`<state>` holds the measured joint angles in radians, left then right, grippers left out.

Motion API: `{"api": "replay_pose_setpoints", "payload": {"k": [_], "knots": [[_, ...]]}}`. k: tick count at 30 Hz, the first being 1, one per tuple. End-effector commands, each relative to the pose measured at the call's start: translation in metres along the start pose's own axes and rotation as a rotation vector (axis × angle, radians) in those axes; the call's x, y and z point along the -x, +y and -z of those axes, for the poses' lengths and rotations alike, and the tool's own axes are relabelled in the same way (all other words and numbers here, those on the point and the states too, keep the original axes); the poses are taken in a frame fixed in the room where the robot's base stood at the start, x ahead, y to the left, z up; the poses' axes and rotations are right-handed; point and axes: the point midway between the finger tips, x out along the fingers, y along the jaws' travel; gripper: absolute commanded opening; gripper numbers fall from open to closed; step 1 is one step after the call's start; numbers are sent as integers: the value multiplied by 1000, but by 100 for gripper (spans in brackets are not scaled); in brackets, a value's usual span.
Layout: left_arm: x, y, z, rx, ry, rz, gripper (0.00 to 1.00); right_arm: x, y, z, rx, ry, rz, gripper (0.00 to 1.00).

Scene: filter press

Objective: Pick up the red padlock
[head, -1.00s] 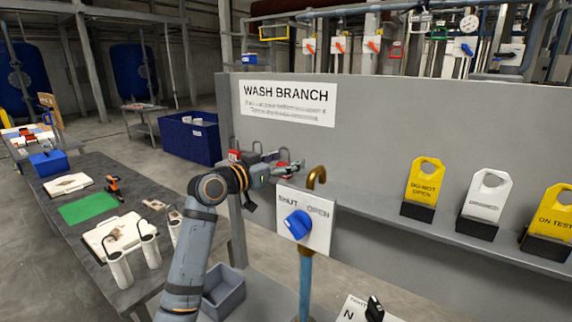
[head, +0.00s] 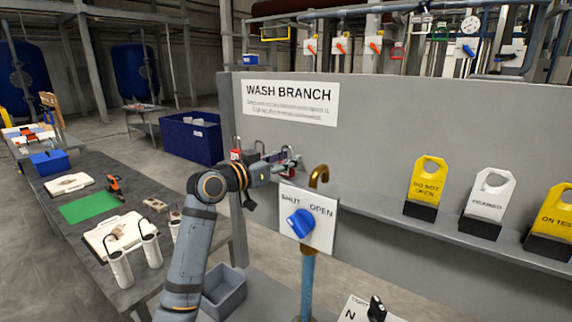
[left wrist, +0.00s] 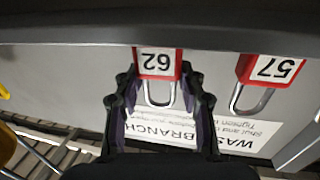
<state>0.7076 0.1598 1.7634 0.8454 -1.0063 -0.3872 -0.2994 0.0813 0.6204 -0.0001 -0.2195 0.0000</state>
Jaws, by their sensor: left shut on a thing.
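A red padlock with a white label reading 62 (left wrist: 158,63) sits between the fingers of my left gripper (left wrist: 160,85) in the left wrist view, its metal shackle showing. In the head view my left gripper (head: 287,162) is at the grey panel, shut on this red padlock (head: 288,174), which is partly hidden by the fingers. A second red padlock, labelled 57 (left wrist: 272,68), is beside it in the wrist view, apart from the fingers. Another red padlock (head: 236,155) shows left of the gripper in the head view. My right gripper is not in view.
The grey panel (head: 370,130) with the WASH BRANCH sign (head: 290,102) stands close behind the gripper. Tags stand on the ledge farther right.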

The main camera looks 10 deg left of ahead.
Motion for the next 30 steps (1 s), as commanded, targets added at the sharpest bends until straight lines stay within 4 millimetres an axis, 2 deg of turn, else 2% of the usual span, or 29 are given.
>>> {"api": "replay_pose_setpoints", "payload": {"k": [2, 13, 14, 20, 27, 30], "knots": [[3, 0, 2, -3, 5, 1, 6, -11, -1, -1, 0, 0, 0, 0], [3, 1, 70, -2, 6, 1, 6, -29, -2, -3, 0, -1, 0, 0], [11, 1, 64, -4, 2, 3, 6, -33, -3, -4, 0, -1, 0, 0], [54, 9, 62, -7, 3, 5, 6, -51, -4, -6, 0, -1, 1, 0], [127, 23, 59, -13, 0, 10, 6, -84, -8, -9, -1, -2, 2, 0], [152, 28, 59, -9, 0, 9, 6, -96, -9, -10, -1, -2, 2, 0]]}}
